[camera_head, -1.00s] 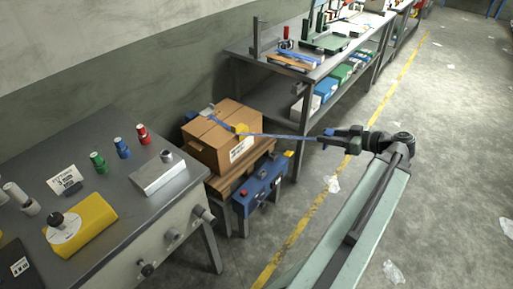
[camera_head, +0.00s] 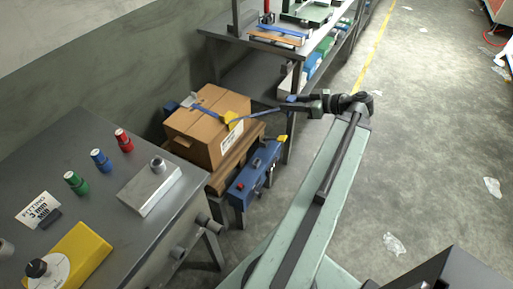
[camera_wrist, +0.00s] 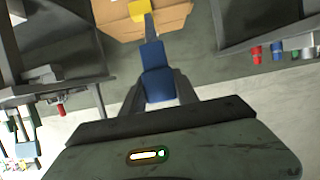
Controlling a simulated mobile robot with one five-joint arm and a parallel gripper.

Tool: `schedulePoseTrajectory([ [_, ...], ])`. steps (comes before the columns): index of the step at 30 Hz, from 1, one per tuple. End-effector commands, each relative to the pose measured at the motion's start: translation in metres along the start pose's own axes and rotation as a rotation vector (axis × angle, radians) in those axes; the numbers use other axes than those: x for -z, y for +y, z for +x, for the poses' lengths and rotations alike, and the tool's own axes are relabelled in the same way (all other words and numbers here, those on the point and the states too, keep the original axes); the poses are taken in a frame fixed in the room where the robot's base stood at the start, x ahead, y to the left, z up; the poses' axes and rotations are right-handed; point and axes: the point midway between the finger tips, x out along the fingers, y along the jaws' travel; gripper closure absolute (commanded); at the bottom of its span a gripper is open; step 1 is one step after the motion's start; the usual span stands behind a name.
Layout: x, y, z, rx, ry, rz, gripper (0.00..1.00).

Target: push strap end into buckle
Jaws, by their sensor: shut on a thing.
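A cardboard box (camera_head: 190,130) sits on a wooden pallet (camera_head: 232,168) by the wall. A blue strap (camera_head: 262,112) runs from a yellow corner piece (camera_head: 232,119) on the box's right top edge to my gripper (camera_head: 300,103). My gripper is shut on the strap, right of the box and clear of it. In the wrist view the blue strap end (camera_wrist: 157,84) lies between the fingers. Another blue strap length (camera_head: 208,110) crosses the box top near a small pale fitting (camera_head: 188,101). It is too small to tell whether this is the buckle.
A grey bench (camera_head: 95,165) with coloured fittings and a yellow device (camera_head: 80,255) is at left. A shelved bench (camera_head: 240,30) stands behind. The floor at right is mostly open.

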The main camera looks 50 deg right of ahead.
Motion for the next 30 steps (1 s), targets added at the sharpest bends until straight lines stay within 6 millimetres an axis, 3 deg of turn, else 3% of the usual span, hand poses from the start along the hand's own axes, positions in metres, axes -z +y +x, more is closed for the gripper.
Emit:
schedulePoseTrajectory([
  [1,-0.035,0.004,0.020,0.001,-0.001,0.000,1.00],
  [3,-0.064,0.010,0.044,0.000,-0.001,0.001,1.00],
  [18,-0.238,0.037,0.217,-0.002,-0.001,0.002,1.00],
  [24,-0.269,0.040,0.257,-0.005,0.001,0.001,1.00],
  [30,-0.270,0.040,0.264,-0.006,0.001,0.002,1.00],
])
